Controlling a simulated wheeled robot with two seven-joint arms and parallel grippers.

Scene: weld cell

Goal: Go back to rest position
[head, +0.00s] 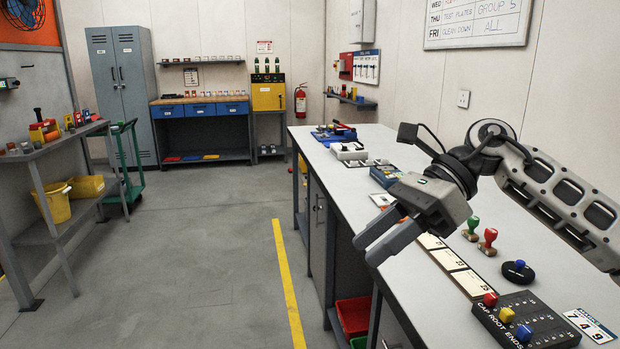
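My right gripper (364,250) hangs in the air over the left edge of the long white bench (388,290). Its arm reaches in from the right. Its two fingers point down and left, with a gap between them and nothing in the gap. My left arm and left gripper are not in view.
On the bench stand green and red-handled stamps (487,241), a black round piece with a blue knob (518,272), a dark block marked "CAP ROOT ENDS" (540,325) and a number card (589,325). The grey floor (200,270) at left is clear.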

